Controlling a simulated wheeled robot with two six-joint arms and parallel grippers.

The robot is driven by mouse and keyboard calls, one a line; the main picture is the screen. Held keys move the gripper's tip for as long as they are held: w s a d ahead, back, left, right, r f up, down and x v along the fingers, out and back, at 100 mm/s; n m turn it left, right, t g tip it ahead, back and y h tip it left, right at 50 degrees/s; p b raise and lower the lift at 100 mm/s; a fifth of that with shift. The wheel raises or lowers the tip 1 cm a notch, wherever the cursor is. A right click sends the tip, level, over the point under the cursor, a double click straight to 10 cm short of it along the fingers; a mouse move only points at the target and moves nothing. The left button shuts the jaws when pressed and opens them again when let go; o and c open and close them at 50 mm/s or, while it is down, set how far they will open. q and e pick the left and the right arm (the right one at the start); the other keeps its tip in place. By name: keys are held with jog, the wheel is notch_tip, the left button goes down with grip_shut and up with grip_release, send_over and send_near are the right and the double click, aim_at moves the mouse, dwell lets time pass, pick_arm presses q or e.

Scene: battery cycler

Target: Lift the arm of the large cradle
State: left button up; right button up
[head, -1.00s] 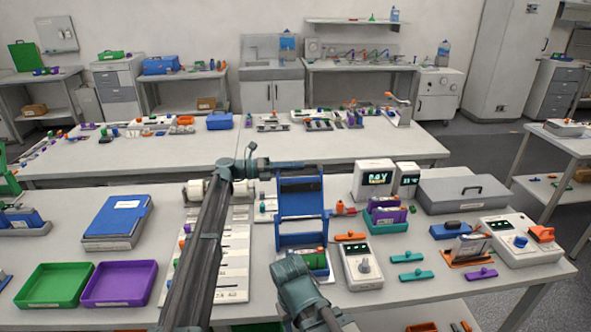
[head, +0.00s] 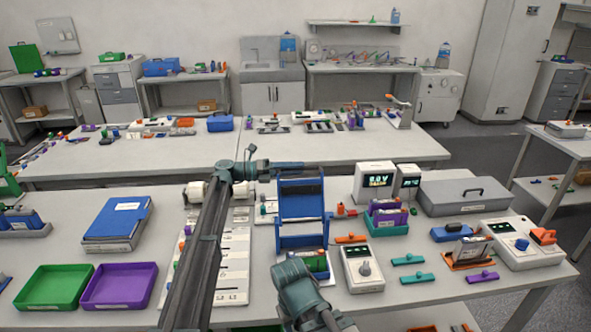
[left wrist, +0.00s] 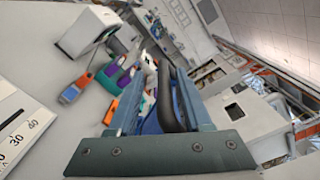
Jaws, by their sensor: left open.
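The large cradle is a blue frame (head: 302,241) on the front table, with tall blue sides and a blue crosspiece near its top. A green and red cell lies low in it, partly hidden by one of my arm parts. My left gripper (head: 290,165) is at the frame's top, pointing right. In the left wrist view the open left jaws (left wrist: 160,100) have a dark curved bar (left wrist: 170,92) and blue parts between them; I cannot tell whether they touch it. The right gripper's fingers do not show.
A white meter with a dial (head: 362,268) stands right of the cradle. A teal holder with purple cells (head: 388,226) and a display box (head: 375,182) are behind it. Green (head: 53,286) and purple (head: 120,285) trays lie at the left. Loose clips lie at the right.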

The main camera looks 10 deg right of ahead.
pick_arm(q)
jog(key=a, duration=1.3)
jog(key=shift+a, duration=0.25)
